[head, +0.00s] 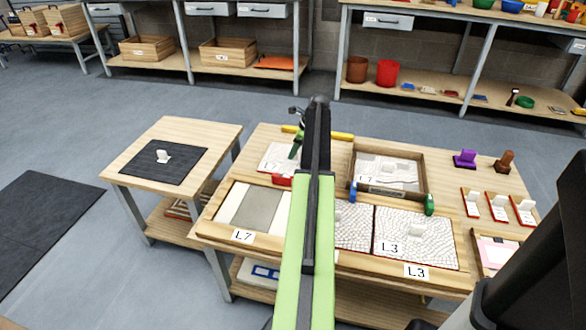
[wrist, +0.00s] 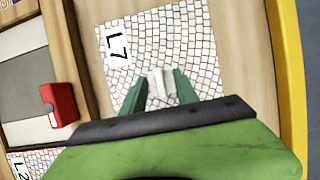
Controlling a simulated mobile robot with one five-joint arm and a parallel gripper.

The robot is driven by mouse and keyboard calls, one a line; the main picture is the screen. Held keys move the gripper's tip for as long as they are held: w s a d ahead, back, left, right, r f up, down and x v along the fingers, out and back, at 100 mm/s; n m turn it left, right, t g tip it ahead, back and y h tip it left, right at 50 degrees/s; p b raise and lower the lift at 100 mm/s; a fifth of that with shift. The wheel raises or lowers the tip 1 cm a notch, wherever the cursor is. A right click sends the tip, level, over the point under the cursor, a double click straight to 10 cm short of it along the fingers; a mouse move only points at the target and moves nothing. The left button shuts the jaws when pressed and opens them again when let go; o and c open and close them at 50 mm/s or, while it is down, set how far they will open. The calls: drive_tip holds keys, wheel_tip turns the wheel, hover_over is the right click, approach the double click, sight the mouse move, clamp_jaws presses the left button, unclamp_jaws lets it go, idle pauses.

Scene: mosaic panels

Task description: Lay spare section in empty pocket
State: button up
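The loose section, a white mosaic panel labelled L7 (wrist: 195,35) with a white upright handle (wrist: 161,84), lies on the wooden tabletop. Part of this panel (head: 272,158) also shows at the back left of the main table in the head view, the rest hidden by my arm. My gripper (wrist: 160,80) has its green fingers on either side of the handle, very close to it. I cannot tell whether they press on it. The empty pocket (head: 262,209), grey with pale bands and an L7 label on the frame, is at the front left of the wooden frame.
A wooden box (head: 389,188) with another panel stands behind. A red block (wrist: 58,104) is on the frame edge; a yellow bar (wrist: 290,70) runs along the right. A side table with a black mat (head: 150,168) stands left.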

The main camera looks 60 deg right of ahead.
drive_tip(key=shift+w+f, duration=0.15)
drive_tip(key=shift+f, duration=0.4)
drive_tip(key=shift+a+r, duration=0.1)
drive_tip(key=shift+r, duration=0.1)
clamp_jaws()
idle(0.8)
